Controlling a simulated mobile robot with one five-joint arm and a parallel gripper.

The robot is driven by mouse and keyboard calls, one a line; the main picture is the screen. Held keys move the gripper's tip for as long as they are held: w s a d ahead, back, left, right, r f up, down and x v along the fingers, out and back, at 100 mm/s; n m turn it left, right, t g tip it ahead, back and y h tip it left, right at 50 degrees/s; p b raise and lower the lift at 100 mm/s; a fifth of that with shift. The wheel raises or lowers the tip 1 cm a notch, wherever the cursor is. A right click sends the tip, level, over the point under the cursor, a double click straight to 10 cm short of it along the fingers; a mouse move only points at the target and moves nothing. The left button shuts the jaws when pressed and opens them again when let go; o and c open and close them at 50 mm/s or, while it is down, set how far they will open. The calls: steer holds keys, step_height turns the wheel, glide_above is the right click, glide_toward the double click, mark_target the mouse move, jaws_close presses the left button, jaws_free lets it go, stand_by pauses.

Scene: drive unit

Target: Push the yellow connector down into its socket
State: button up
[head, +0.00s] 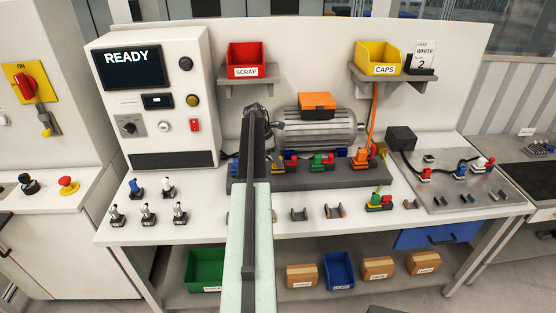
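My arm reaches up the middle of the head view, and its dark end, where my gripper (256,112) is, lies in front of the left end of the grey motor. The fingers are too small and overlapped to tell whether they are open or shut. A dark block (300,175) on the bench carries a row of small coloured connectors, including green (321,162), orange (361,157) and red ones. A small yellow part (382,150) shows at the block's right end; I cannot tell whether it is the yellow connector or how it sits in a socket. My arm hides part of the block's left side.
A control cabinet (155,100) reading READY stands at left. A red SCRAP bin (245,60) and a yellow CAPS bin (377,59) sit on shelves. Several small plugs stand at the bench's front left. A green and red connector (378,202) stands at front right.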

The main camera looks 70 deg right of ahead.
steer(key=p+v, duration=0.7)
steer(key=v, duration=0.1)
step_height(320, 180, up, 5)
steer(key=p, duration=0.5)
glide_above(273, 166)
steer(key=shift+w+f, duration=0.1)
steer(key=shift+w, duration=0.3)
